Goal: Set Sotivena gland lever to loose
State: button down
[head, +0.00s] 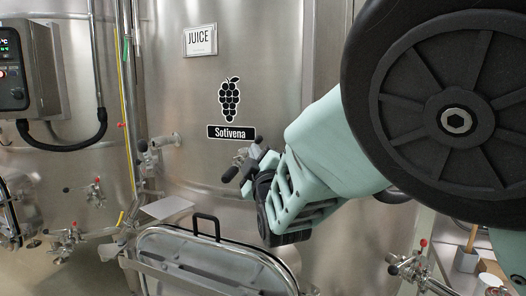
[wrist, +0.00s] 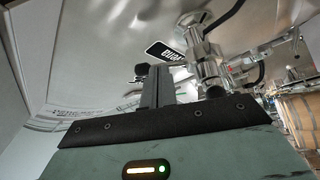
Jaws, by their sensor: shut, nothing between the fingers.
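The Sotivena vat (head: 290,90) is brushed steel, with a black Sotivena nameplate (head: 231,132) under a grape emblem. Below the plate, a steel fitting (head: 243,157) with a black-ended handle (head: 229,174) sticks out from the wall, partly hidden by my gripper (head: 258,163). In the wrist view, my gripper (wrist: 156,78) is shut and empty, its fingers upright. The steel fitting (wrist: 203,50) stands just right of and beyond them. A dark knob (wrist: 141,69) shows left of the fingers and another (wrist: 216,92) right of them. I cannot tell which part is the gland lever, its setting, or whether I touch it.
A framed manway door (head: 200,240) with a black handle stands below my gripper. Left are pipes, valves (head: 72,235) and a control box (head: 22,68). At lower right are a red-tipped valve (head: 410,262) and a wooden-handled brush (head: 470,245).

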jog(key=shift+w+a+r+n+g+y+p, duration=0.15)
jog(key=shift+a+r+n+g+p, duration=0.3)
jog(key=shift+n+p, duration=0.45)
jog(key=shift+a+r+n+g+y+p, duration=0.1)
jog(key=shift+a+r+n+g+p, duration=0.1)
jog(key=shift+n+g+p, duration=0.55)
jog(key=shift+w+a+r+n+g+y+p, duration=0.15)
jog(key=shift+a+r+n+g+p, duration=0.25)
jog(key=shift+n+p, duration=0.65)
jog(key=shift+f, duration=0.1)
jog(key=shift+s+f, duration=0.1)
